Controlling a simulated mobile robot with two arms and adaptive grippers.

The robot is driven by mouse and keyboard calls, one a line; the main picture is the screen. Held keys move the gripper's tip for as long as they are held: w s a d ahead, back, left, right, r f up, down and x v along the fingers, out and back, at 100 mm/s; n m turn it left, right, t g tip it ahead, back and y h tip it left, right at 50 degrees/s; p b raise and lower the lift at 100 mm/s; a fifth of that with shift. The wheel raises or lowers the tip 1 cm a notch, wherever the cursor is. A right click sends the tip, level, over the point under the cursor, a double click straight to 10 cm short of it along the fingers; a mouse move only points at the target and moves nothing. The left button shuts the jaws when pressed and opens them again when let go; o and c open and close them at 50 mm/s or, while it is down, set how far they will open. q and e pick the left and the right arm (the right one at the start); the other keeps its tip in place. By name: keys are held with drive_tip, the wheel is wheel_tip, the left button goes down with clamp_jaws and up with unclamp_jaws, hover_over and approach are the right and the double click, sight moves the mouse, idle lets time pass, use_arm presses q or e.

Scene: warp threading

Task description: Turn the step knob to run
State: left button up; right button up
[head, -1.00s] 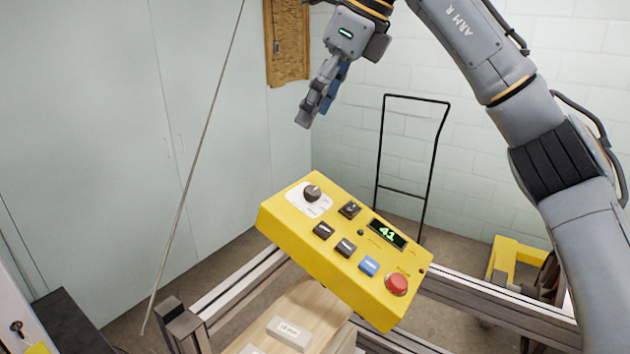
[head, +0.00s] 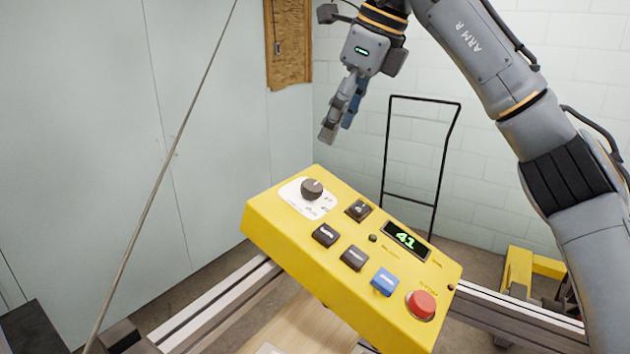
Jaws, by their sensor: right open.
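The step knob (head: 312,189) is a dark round knob on a white marked plate at the upper left of the yellow control box (head: 290,240). The box has a green display (head: 405,239) that appears to read 41, several dark buttons, a blue button (head: 384,281) and a red button (head: 421,304). The knob's marks are too small to read. My right gripper (head: 328,134) hangs above the knob and slightly right of it in the picture, apart from the box. It is open and empty, its fingers seen nearly edge-on. My left gripper is not in view.
Metal rails (head: 505,308) run behind and beside the box. A black hand-truck frame (head: 387,150) stands behind it, and a yellow object (head: 517,270) is on the floor at right. A thin slanted rod (head: 170,150) crosses the left side.

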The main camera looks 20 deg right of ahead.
sight(312, 185)
drive_tip(key=p+x, duration=0.2)
drive_tip(key=x, duration=0.8)
drive_tip(key=shift+s, duration=0.1)
drive_tip(key=shift+a+f, duration=0.35)
drive_tip(key=shift+f, duration=0.35)
drive_tip(key=shift+c, duration=0.2)
drive_tip(key=c, duration=1.1)
